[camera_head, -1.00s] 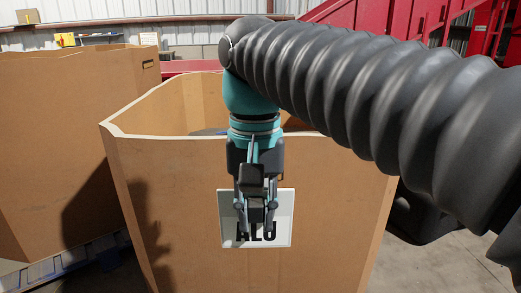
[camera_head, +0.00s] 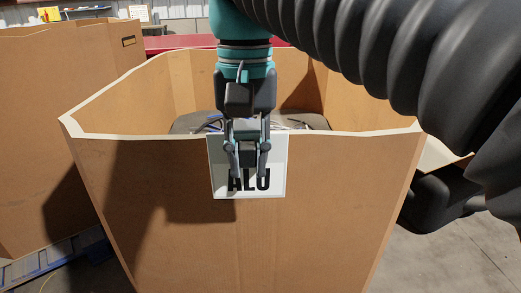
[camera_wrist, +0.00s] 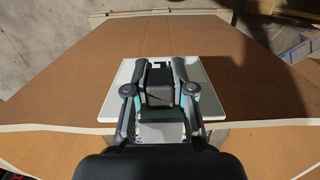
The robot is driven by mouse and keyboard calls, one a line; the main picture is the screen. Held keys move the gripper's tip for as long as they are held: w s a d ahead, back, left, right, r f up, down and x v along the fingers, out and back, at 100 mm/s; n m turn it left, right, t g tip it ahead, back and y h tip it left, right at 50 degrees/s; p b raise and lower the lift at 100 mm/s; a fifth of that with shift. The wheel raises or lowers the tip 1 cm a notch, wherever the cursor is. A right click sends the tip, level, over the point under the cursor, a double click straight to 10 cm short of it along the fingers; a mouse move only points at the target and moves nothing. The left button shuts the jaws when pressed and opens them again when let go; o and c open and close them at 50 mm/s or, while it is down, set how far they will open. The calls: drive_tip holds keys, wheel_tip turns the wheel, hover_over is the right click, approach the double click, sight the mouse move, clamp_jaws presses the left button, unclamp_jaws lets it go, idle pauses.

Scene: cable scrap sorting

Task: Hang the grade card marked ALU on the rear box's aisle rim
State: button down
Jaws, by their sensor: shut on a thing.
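A white square card marked ALU (camera_head: 277,160) is held upright by my gripper (camera_head: 248,174) in front of the near wall of a large cardboard box (camera_head: 340,134). The card's top edge is about level with that wall's pale rim. The lettering is partly covered by my fingers. My gripper is shut on the card. The wrist view shows the card (camera_wrist: 213,104) beyond my fingers (camera_wrist: 160,66), with the brown box wall behind it and the pale rim (camera_wrist: 55,126) crossing below. I cannot tell whether the card touches the wall or the rim.
Grey and pale cable scrap (camera_head: 208,124) lies inside the box. Another cardboard box (camera_head: 40,110) stands at the left. A blue ladder-like object (camera_head: 62,262) lies on the floor at the lower left. Bare concrete floor (camera_head: 445,255) shows at the right.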

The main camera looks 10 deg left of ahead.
drive_tip(key=shift+w+a+p, duration=0.2)
drive_tip(key=shift+w+a, duration=0.05)
drive_tip(key=shift+w, duration=1.2)
drive_tip(key=shift+w+a+p, duration=0.2)
drive_tip(key=shift+w, duration=1.2)
drive_tip(key=shift+f+b, duration=0.9)
drive_tip(key=shift+f, duration=0.5)
drive_tip(key=c, duration=0.9)
unclamp_jaws()
